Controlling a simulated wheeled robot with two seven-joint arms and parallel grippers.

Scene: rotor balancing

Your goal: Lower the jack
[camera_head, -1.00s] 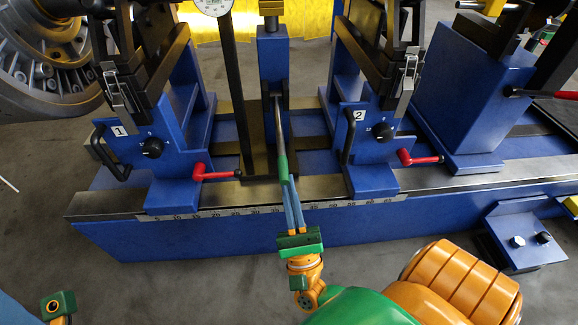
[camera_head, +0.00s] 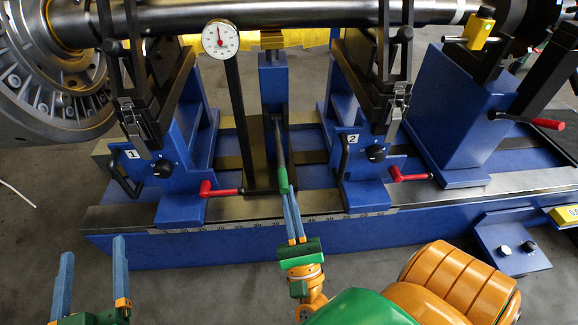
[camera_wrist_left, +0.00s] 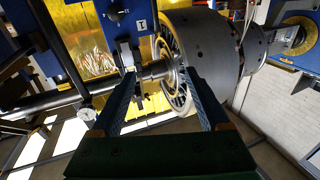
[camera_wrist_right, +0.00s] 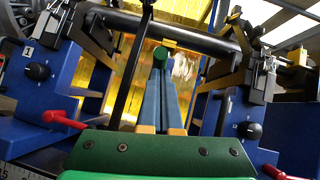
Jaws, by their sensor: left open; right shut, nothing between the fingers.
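The jack is a blue post (camera_head: 273,88) in the middle of the machine bed, between the pedestals marked 1 and 2. Its lever slopes down toward me and ends in a green grip (camera_head: 283,180). My right gripper (camera_head: 287,195) is shut and empty, its blue fingertips at the grip's near end; I cannot tell whether they touch. In the right wrist view the grip's round green end (camera_wrist_right: 160,57) shows just beyond the closed fingertips. My left gripper (camera_head: 94,245) is open and empty at the lower left, in front of the bed; its spread fingers show in the left wrist view (camera_wrist_left: 160,85).
A steel shaft (camera_head: 300,12) runs across the top above the jack. A dial gauge (camera_head: 220,39) stands on a dark post left of the jack. Red crank handles (camera_head: 222,190) stick out beside the lever. Clear floor (camera_head: 190,285) lies between my grippers.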

